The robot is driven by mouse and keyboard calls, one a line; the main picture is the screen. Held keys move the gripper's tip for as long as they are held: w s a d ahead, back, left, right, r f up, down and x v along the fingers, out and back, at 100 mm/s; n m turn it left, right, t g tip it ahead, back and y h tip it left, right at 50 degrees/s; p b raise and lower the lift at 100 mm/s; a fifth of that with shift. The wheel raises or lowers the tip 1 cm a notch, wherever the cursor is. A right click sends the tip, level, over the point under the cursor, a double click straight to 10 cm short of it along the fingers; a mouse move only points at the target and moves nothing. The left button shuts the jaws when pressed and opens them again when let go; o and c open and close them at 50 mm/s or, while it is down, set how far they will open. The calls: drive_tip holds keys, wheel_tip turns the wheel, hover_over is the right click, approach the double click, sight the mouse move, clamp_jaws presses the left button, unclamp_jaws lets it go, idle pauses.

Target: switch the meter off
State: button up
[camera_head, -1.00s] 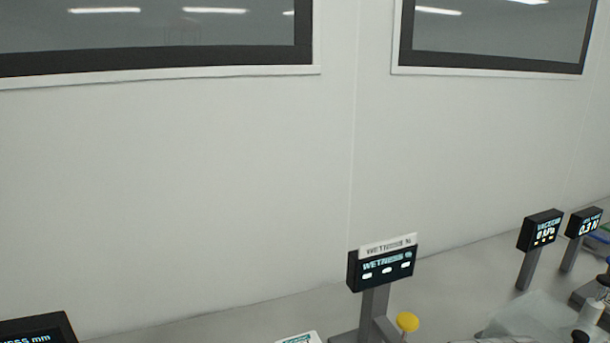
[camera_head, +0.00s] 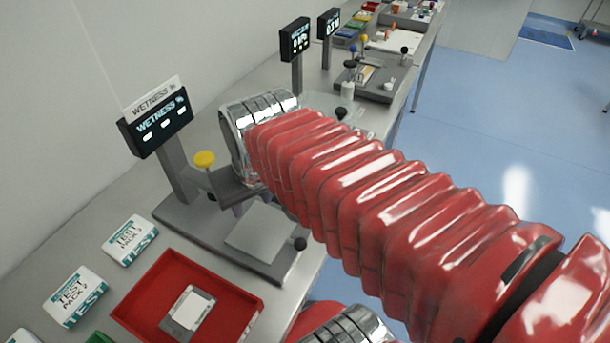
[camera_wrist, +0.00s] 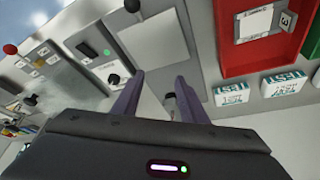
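The wetness meter is a black display (camera_head: 160,125) marked WETNESS, with several lit white marks, on a grey post above a grey stand (camera_head: 180,215). A yellow round knob (camera_head: 204,159) stands beside the post. The stand has a pale plate (camera_head: 258,232) and a black knob (camera_head: 300,243) at its front; the plate also shows in the wrist view (camera_wrist: 153,40). My gripper (camera_wrist: 158,88) has its two purple fingers apart, with nothing visibly held, over the stand near the plate's edge. In the head view my red arm and its chrome joint hide most of the gripper. The display and yellow knob are not visible in the wrist view.
A red tray (camera_head: 247,297) holding a grey and white item lies in front of the stand. White test packs (camera_head: 130,240) lie left of it. Another display (camera_head: 295,40) and stands with knobs are farther along the bench. Blue floor (camera_head: 480,130) is open at right.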

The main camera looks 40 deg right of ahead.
drive_tip(key=w+d+r+n+g, duration=0.1)
drive_tip(key=d+r+n+g, duration=0.1)
drive_tip(key=d, duration=0.6)
drive_tip(key=w+d+r+n+g, duration=0.2)
drive_tip(key=d+n, duration=0.2)
drive_tip(key=d, duration=0.5)
drive_tip(key=shift+w+g+y, duration=0.15)
drive_tip(key=shift+g+y, duration=0.15)
drive_tip(key=shift+y, duration=0.1)
wheel_tip(320, 180, down, 14)
drive_tip(key=shift+d+r, duration=0.1)
drive_tip(key=shift+r, duration=0.05)
drive_tip(key=shift+c, duration=0.6)
clamp_jaws()
